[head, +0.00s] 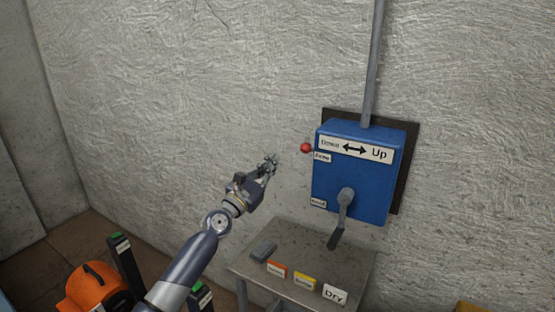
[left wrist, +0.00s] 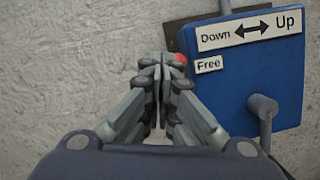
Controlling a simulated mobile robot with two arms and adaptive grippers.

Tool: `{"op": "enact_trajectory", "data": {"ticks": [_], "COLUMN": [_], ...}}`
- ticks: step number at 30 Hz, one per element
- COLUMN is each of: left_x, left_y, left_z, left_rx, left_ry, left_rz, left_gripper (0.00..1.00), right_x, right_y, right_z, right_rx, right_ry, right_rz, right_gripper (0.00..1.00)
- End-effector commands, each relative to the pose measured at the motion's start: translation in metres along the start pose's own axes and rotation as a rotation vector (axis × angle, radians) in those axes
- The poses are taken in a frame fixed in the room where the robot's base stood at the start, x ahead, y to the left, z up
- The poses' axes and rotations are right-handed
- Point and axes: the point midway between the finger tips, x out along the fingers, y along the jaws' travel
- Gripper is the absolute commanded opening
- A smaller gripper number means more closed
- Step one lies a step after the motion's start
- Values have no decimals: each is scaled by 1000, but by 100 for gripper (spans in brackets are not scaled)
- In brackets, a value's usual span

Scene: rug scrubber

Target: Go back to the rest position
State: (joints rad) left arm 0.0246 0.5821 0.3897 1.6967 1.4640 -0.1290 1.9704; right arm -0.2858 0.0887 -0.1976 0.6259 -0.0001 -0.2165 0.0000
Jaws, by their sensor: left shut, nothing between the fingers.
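My left gripper (head: 270,164) is shut and empty in the head view, held up in front of the wall, left of a blue control box (head: 355,185). In the left wrist view my left gripper (left wrist: 160,72) has its fingers together, partly over a red knob (left wrist: 181,59) at the box's left side. The red knob (head: 306,148) also shows in the head view, a little right of my fingertips. The blue box also shows in the left wrist view (left wrist: 230,100). My right gripper is not in view.
The box has a grey lever (head: 342,215) pointing down and a "Down/Up" label (head: 355,149). A metal table (head: 350,275) below carries a grey item (head: 263,250) and coloured labels, one reading "Dry" (head: 335,295). An orange machine part (head: 97,287) stands at lower left.

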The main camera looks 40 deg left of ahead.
Motion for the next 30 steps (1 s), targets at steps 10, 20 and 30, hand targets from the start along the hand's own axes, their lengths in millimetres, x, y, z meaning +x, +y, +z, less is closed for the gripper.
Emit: {"op": "enact_trajectory", "data": {"ticks": [10,20,30], "left_x": [-3,-3,-53], "left_y": [1,0,-139], "left_z": [2,2,-43], "left_rx": [0,2,514], "left_ry": [0,1,83], "left_rz": [0,-1,-369], "left_gripper": [0,0,0], "right_x": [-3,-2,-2], "right_y": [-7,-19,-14], "right_z": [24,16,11], "right_rx": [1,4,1], "right_ry": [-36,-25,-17], "right_rz": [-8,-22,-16], "right_gripper": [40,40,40]}}
